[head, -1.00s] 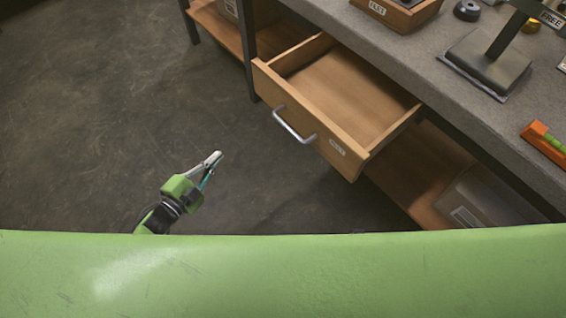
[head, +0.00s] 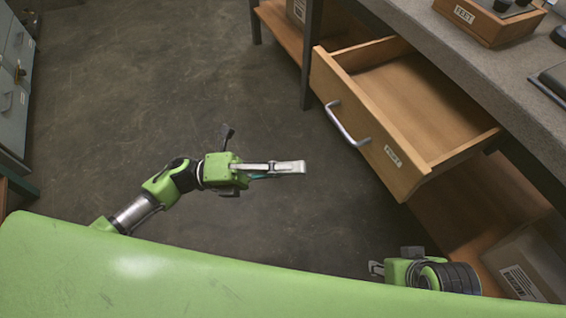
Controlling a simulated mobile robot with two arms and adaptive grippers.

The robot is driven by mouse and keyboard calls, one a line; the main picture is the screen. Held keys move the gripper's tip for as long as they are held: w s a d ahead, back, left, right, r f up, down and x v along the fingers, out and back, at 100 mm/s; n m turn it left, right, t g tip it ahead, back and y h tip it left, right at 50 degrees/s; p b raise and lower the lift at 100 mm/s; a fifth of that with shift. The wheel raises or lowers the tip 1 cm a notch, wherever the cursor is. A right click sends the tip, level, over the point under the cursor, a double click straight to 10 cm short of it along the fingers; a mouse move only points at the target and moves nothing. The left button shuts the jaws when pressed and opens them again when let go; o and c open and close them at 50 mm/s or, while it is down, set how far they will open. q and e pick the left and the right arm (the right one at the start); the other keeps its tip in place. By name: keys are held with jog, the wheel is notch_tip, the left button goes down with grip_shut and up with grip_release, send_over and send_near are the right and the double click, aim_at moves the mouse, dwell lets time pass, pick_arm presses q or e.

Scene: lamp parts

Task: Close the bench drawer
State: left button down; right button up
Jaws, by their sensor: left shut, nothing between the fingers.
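The wooden bench drawer (head: 372,135) is pulled out from under the bench and looks empty inside. Its front carries a metal bar handle (head: 346,125) and a small white label. My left gripper (head: 303,167) is shut and empty, pointing right toward the drawer front. In the picture its tips are left of and below the handle, with a gap of floor between. My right gripper (head: 374,268) shows at the bottom, below the drawer's near corner. Its fingers are small and partly hidden, so their opening cannot be told.
A lower wooden shelf (head: 465,205) carries a box with a barcode label (head: 528,262). A grey cabinet (head: 14,85) stands far left. The floor before the drawer is clear.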

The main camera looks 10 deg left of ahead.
pick_arm(q)
jog(key=w+d+r, duration=0.3)
jog(key=d, duration=0.4)
jog(key=shift+w+d, duration=0.25)
jog(key=shift+f, duration=0.1)
